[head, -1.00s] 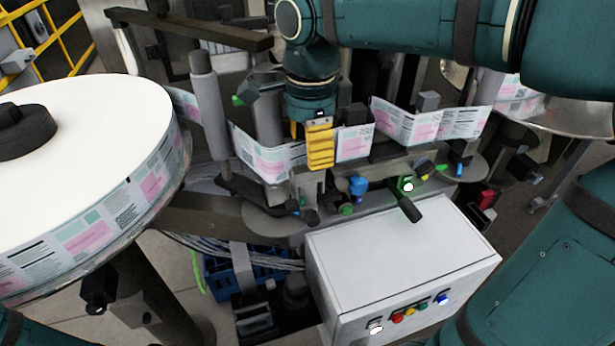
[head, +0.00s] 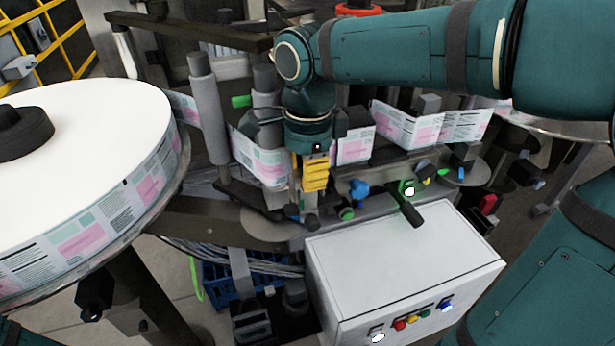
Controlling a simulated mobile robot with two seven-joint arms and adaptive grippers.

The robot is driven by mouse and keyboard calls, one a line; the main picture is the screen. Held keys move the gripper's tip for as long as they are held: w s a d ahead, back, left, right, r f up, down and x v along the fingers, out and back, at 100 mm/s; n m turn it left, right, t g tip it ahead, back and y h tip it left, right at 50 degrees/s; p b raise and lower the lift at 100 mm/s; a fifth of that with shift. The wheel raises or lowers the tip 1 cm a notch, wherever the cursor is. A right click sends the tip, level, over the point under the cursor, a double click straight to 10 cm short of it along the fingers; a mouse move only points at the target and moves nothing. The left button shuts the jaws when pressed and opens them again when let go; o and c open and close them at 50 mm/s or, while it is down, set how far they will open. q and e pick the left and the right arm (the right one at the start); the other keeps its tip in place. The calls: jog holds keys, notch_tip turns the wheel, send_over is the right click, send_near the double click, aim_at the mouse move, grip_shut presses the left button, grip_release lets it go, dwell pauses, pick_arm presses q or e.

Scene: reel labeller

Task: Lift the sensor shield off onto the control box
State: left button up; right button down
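My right gripper (head: 312,188) reaches in from the upper right and points down over the machine's sensor area. Its yellow ribbed fingers are close together, and I cannot tell whether they are open or closed on anything. A greyish part under and behind the fingertips may be the sensor shield, but the fingers largely hide it and I cannot make out its shape. The control box (head: 405,250) is a white box at the lower right. Its top is flat and bare, and its front has coloured buttons. My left gripper is out of view.
A large label reel (head: 75,130) fills the left side. The label web (head: 352,146) runs behind my gripper past upright rollers (head: 209,108). A black-handled lever (head: 405,207) stands at the control box's back edge. A blue knob (head: 359,189) sits right of my fingers.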

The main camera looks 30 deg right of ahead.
dwell(0.3)
pick_arm(q)
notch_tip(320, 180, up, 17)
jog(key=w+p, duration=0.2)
jog(key=p, duration=1.4)
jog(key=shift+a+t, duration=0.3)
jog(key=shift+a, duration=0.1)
pick_arm(e)
notch_tip(320, 180, up, 35)
